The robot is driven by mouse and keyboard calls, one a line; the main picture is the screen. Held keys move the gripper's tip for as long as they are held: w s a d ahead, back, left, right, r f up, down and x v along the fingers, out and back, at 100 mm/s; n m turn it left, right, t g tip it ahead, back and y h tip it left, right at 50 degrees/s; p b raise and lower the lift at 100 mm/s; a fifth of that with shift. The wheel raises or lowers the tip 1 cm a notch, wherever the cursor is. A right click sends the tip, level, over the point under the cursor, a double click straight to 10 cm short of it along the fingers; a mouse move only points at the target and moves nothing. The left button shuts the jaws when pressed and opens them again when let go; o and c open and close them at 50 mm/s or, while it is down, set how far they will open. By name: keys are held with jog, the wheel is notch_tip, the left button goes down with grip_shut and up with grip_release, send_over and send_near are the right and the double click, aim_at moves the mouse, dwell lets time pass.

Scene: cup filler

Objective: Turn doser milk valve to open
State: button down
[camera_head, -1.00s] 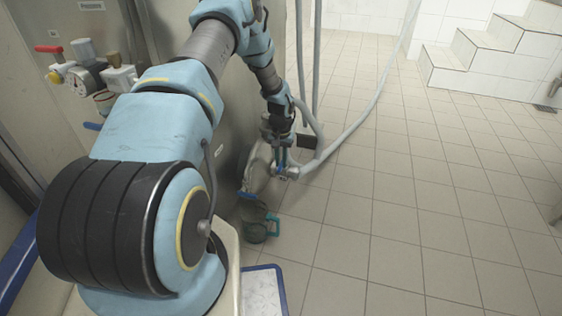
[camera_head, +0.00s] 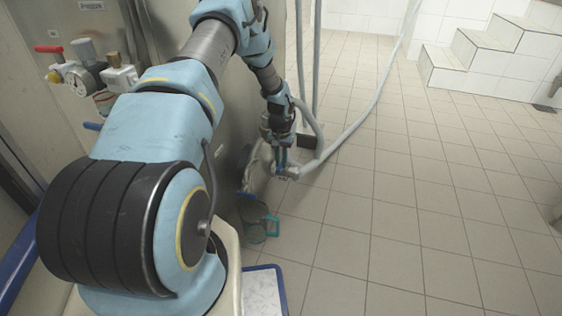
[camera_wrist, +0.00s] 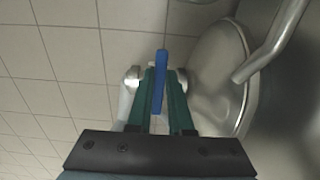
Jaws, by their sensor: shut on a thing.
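The milk valve's blue handle (camera_wrist: 161,82) shows upright in the middle of the wrist view, between the two teal fingers of my gripper (camera_wrist: 158,88). The fingers are closed on it. Parts of the steel valve fitting (camera_wrist: 132,76) show on both sides of the fingers. In the head view my gripper (camera_head: 282,160) points down beside the rounded steel doser (camera_head: 258,168), at the end of the hose. The handle is hard to make out there, and the valve's angle cannot be told.
A jug with a teal handle (camera_head: 272,226) is below the doser. A grey hose (camera_head: 345,135) runs from the fitting up and right. A bent steel pipe (camera_wrist: 275,40) is right of the fingers. Tiled floor (camera_head: 430,210) lies clear to the right.

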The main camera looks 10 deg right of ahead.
jog(key=shift+d, duration=0.1)
dwell(0.4)
jog(key=d+n, duration=0.2)
jog(key=n, duration=0.2)
jog(key=d+n, duration=0.2)
jog(key=n, duration=0.3)
jog(key=w+d+n+p, duration=0.1)
jog(key=d+n, duration=0.1)
jog(key=n, duration=0.3)
jog(key=shift+w, duration=0.1)
jog(key=shift+w+d+n+b, duration=0.25)
jog(key=shift+w+n, duration=0.1)
jog(key=shift+n, duration=0.65)
jog(key=shift+w+d+n+b, duration=0.1)
jog(key=shift+w+d+n, duration=0.15)
jog(key=shift+n, duration=0.75)
jog(key=shift+w, duration=0.1)
jog(key=c, duration=0.8)
grip_release()
jog(key=shift+a, duration=0.1)
